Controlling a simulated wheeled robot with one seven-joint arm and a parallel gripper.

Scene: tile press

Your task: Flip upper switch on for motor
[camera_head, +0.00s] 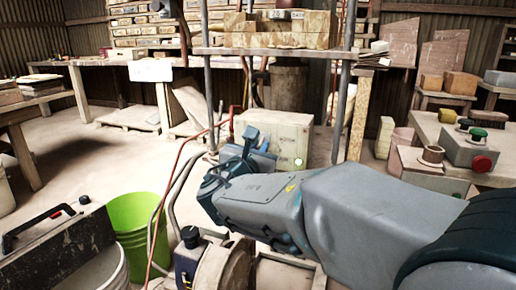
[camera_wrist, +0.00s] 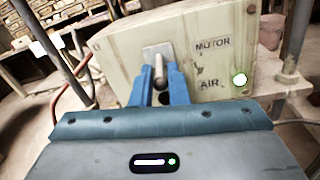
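The pale control box (camera_head: 277,128) stands ahead of my gripper. In the wrist view its front panel (camera_wrist: 208,28) is tilted in the picture and labelled MOTOR above and AIR below. A metal lever switch (camera_wrist: 158,68) sits on a light plate left of the MOTOR label. My gripper (camera_wrist: 160,75) has its two blue fingers apart, one on each side of the lever; I cannot tell whether they touch it. My gripper also shows in the head view (camera_head: 250,150), partly hiding the box. Any switch beside AIR is hidden behind my gripper.
Metal posts (camera_head: 209,75) and a shelf (camera_head: 262,51) of tiles frame the box. A green bucket (camera_head: 140,225) stands at left.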

